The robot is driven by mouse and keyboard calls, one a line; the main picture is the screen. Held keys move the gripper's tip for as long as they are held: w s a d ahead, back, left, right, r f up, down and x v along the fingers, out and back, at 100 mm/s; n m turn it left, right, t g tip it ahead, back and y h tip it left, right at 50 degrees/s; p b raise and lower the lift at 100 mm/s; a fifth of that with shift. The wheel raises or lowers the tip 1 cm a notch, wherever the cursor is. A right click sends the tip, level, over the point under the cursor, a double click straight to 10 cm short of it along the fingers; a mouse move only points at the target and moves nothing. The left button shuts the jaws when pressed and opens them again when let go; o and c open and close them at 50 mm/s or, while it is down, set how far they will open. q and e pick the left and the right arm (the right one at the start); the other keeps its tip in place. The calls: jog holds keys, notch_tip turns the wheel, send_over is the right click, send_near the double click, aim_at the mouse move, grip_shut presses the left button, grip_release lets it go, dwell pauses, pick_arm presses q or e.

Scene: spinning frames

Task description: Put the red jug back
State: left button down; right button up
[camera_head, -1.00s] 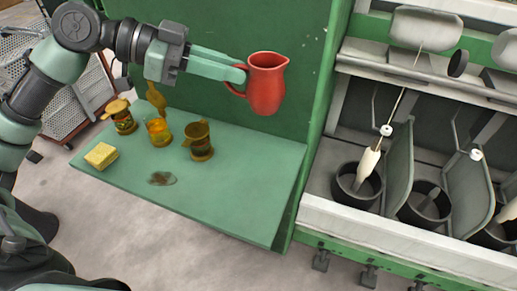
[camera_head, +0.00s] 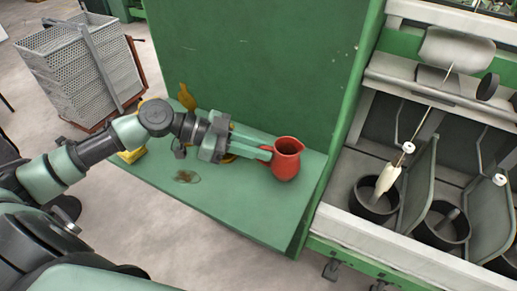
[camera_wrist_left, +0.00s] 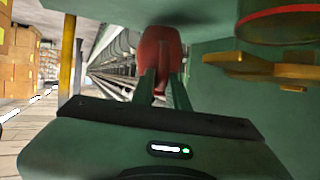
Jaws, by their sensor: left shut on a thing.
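The red jug (camera_head: 287,160) is upright at the right part of the green shelf (camera_head: 240,212), by the green back panel. My left gripper (camera_head: 265,153) is shut on the jug's handle side, reaching in from the left. In the left wrist view the jug (camera_wrist_left: 160,50) shows between the fingers (camera_wrist_left: 162,88). The jug's base appears at or just above the shelf; I cannot tell whether it touches. My right gripper is not in view.
A brown stain (camera_head: 186,176) lies on the shelf. A yellow sponge (camera_head: 131,156) and other vessels are mostly hidden behind my arm. The spinning machine (camera_head: 400,235) with dark cans stands to the right. A perforated metal bin (camera_head: 80,65) stands at the back left.

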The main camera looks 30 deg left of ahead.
pick_arm(q)
jog(key=shift+f, duration=0.6)
jog(key=shift+f, duration=0.2)
jog(key=c, duration=1.4)
grip_release()
